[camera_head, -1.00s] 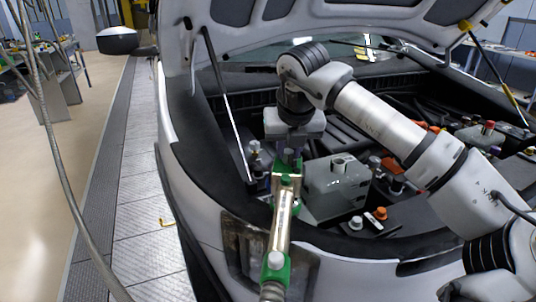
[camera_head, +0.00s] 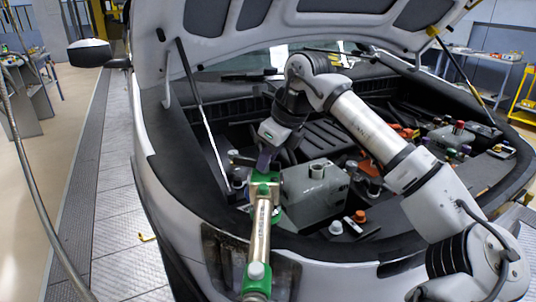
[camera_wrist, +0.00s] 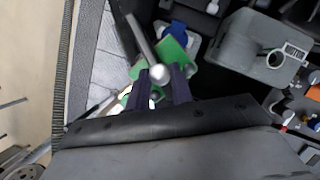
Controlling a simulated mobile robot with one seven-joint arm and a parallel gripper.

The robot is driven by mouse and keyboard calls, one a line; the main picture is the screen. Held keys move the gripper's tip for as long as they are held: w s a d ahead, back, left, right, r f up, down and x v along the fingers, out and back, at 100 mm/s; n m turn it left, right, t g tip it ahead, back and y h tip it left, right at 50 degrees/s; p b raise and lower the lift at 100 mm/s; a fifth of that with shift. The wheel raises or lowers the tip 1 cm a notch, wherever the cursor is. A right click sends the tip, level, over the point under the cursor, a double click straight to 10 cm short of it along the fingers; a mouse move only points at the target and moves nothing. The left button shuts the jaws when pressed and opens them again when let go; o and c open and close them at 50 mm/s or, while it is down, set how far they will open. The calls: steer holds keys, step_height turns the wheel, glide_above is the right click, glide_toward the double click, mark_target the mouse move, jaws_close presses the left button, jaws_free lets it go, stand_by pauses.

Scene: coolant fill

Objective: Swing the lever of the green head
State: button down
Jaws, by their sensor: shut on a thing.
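The green head (camera_head: 264,190) sits on the car's front edge, at the upper end of a metal tube (camera_head: 261,230) with a second green fitting (camera_head: 257,274) at its lower end. In the wrist view the green head (camera_wrist: 172,52) lies just beyond my fingers. Its lever (camera_wrist: 146,42) is a grey bar ending in a round knob (camera_wrist: 160,75) between my fingertips. My gripper (camera_head: 265,162) is above the head, tilted, with its dark purple fingers shut on the lever; the fingers also show in the wrist view (camera_wrist: 162,84). The exact contact is partly hidden.
A grey box-shaped tank (camera_head: 314,196) with a round neck stands close to the right of the head. An orange cap (camera_head: 360,216) lies in front of it. The raised hood is overhead, held by a strut (camera_head: 203,105) at left. Open floor lies left of the car.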

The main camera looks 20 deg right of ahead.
steer(key=shift+n, duration=0.4)
steer(key=c, duration=1.2)
jaws_free()
steer(key=v, duration=1.3)
steer(key=shift+d+r+b, duration=0.2)
steer(key=shift+r+b, duration=0.2)
